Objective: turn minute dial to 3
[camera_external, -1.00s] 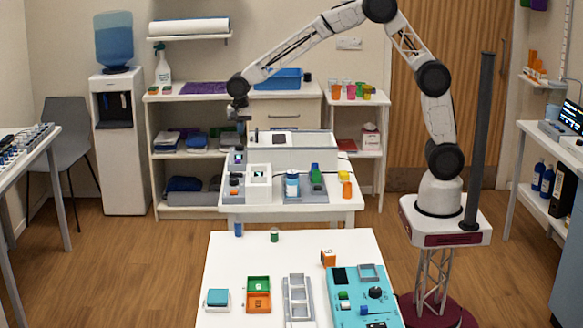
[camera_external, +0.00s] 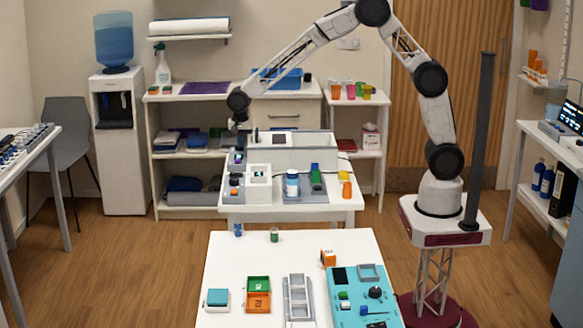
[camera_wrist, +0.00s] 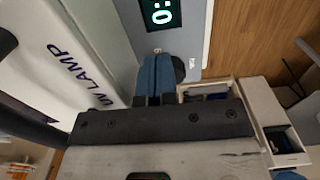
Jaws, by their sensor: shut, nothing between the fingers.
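A grey panel with a lit display (camera_wrist: 161,12) reading "0:" and more cut off shows at the top of the wrist view. A dark round knob (camera_wrist: 179,69), perhaps the minute dial, is partly hidden behind my fingers. My gripper (camera_wrist: 156,62) is shut, its two blue-grey fingers side by side with nothing between them. Its tips overlap the knob's left side; I cannot tell whether they touch it. In the external view my gripper (camera_external: 240,145) points down over the timer panel (camera_external: 237,159) at the left of the back table's device.
A white housing marked "UV LAMP" (camera_wrist: 78,74) stands close on the left in the wrist view. A white box with a small screen (camera_external: 259,174) is right of the panel. The front table (camera_external: 250,258) holds trays and a turquoise control box (camera_external: 345,284).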

